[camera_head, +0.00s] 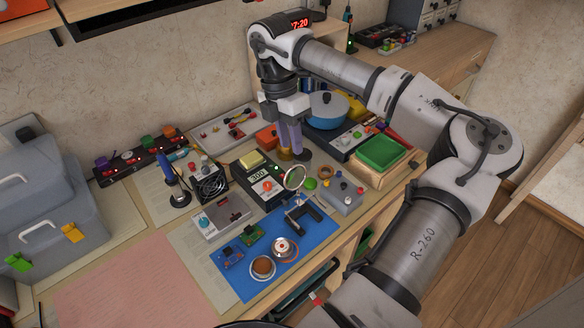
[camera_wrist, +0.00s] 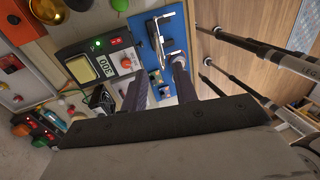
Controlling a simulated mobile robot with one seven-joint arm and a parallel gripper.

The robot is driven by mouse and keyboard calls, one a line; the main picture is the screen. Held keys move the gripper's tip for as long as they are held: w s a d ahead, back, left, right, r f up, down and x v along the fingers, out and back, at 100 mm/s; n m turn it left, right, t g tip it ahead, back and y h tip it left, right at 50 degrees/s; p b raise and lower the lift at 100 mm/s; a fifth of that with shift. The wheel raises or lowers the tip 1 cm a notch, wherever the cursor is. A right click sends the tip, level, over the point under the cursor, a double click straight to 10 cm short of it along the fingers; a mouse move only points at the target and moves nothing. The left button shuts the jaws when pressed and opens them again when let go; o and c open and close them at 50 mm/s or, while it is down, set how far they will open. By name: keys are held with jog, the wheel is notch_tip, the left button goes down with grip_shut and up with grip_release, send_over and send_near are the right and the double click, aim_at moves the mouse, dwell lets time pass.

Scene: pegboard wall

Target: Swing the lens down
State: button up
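The lens (camera_head: 295,177) is a round magnifier with a pale rim, raised and tilted above a dark U-shaped stand (camera_head: 303,214) at the blue mat's back edge. My gripper (camera_head: 291,155) points down just behind and above the lens, over the bench. In the wrist view its two fingers (camera_wrist: 160,80) are spread, with an empty gap between them. The stand (camera_wrist: 172,40) shows beyond the fingertips there. A small rounded part beside the right fingertip may be the lens; I cannot tell whether they touch.
A grey button box (camera_head: 342,190) is on the right. The blue mat (camera_head: 306,245) holds small boards and two round parts.

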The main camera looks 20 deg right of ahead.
aim_at(294, 166)
jog(key=p+x, duration=0.2)
jog(key=x, duration=0.7)
jog(key=shift+a+f, duration=0.1)
jog(key=shift+a, duration=0.05)
grip_shut()
